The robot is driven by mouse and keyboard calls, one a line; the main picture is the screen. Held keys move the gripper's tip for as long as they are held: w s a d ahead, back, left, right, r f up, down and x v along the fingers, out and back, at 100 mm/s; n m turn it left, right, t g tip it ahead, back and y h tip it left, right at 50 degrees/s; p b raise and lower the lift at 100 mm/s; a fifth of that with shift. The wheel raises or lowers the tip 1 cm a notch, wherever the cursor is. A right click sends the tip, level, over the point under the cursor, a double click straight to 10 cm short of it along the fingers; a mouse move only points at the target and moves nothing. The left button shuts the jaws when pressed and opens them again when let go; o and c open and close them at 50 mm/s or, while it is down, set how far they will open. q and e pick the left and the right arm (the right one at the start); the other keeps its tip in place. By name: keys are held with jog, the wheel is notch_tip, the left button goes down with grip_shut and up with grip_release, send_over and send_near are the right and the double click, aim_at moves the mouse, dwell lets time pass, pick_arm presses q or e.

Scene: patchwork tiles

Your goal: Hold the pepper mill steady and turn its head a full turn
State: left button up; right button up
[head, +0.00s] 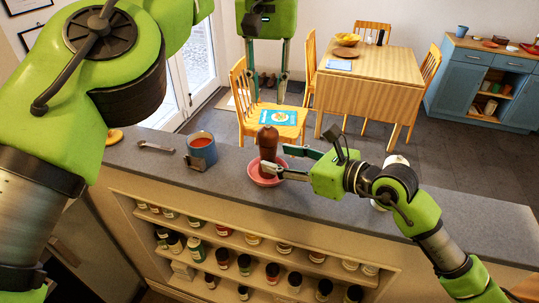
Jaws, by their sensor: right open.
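The pepper mill (268,141) is dark brown and upright on the grey counter in the head view. Its lower end is hidden; I cannot tell whether it stands in or behind the pink bowl (256,178). My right gripper (275,160) is open and comes in from the right. Its lower fingertip overlaps the mill's lower part, and its upper finger ends just right of the mill; contact cannot be told. My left gripper (268,98) is open and empty, pointing down, well above the mill's head in the picture.
A blue-grey mug (201,154) with red contents and a metal utensil (156,146) are left of the bowl. A white item (396,160) is partly hidden behind my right arm. The counter (490,215) is clear at far right. Jar shelves (245,222) lie below the front edge.

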aim_at(268, 155)
jog(key=x, duration=0.4)
jog(key=shift+w+a+f, duration=0.1)
jog(key=shift+w+a, duration=0.1)
jog(key=shift+a, duration=0.15)
